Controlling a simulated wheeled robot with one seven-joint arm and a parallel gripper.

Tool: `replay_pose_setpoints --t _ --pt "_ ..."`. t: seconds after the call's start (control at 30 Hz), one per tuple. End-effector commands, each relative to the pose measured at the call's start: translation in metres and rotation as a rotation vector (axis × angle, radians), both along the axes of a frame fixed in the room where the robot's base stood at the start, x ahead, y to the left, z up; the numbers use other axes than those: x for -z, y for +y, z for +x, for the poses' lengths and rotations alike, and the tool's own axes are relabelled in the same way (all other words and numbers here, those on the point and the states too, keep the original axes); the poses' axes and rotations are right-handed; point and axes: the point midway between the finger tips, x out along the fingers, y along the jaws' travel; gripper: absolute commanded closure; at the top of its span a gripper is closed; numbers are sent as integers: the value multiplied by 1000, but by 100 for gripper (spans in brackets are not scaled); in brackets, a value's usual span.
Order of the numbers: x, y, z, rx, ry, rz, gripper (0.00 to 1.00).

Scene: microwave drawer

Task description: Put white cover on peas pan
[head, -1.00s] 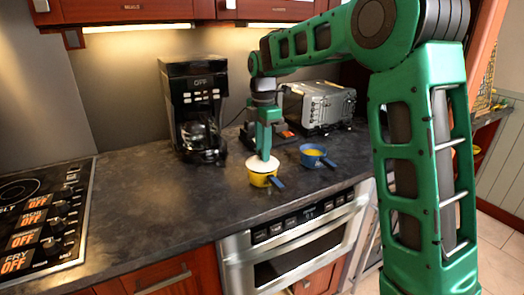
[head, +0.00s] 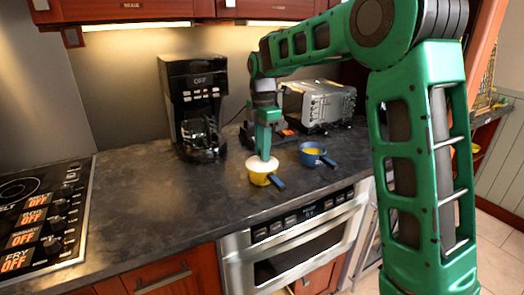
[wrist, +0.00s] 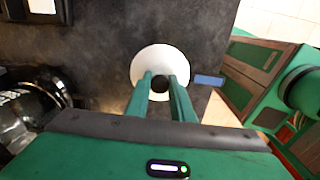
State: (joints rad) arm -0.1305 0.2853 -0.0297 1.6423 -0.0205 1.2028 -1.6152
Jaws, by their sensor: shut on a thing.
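The white cover (head: 258,164) is a round disc at the top of a yellow pan (head: 260,179) with a blue handle (head: 278,183), near the front of the counter. My gripper (head: 264,156) points down onto the cover. In the wrist view my gripper's two fingers (wrist: 160,78) close on the dark knob in the middle of the white cover (wrist: 160,53). The blue handle (wrist: 209,80) shows beside the cover there. The cover hides the pan's inside, so I cannot see peas or whether the cover is fully seated.
A blue pan (head: 311,148) with yellow contents stands just to the right. A black coffee maker (head: 196,105) stands behind left, and a silver toaster oven (head: 318,103) behind right. The stove (head: 45,215) is far left. The counter between is clear.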

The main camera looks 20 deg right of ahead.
Motion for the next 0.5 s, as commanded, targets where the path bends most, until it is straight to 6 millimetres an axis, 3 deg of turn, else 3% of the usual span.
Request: replay_pose_setpoints --t 0.47,0.5 --pt "1 0 0 0 0 0 100" --pt "1 0 0 0 0 0 72"
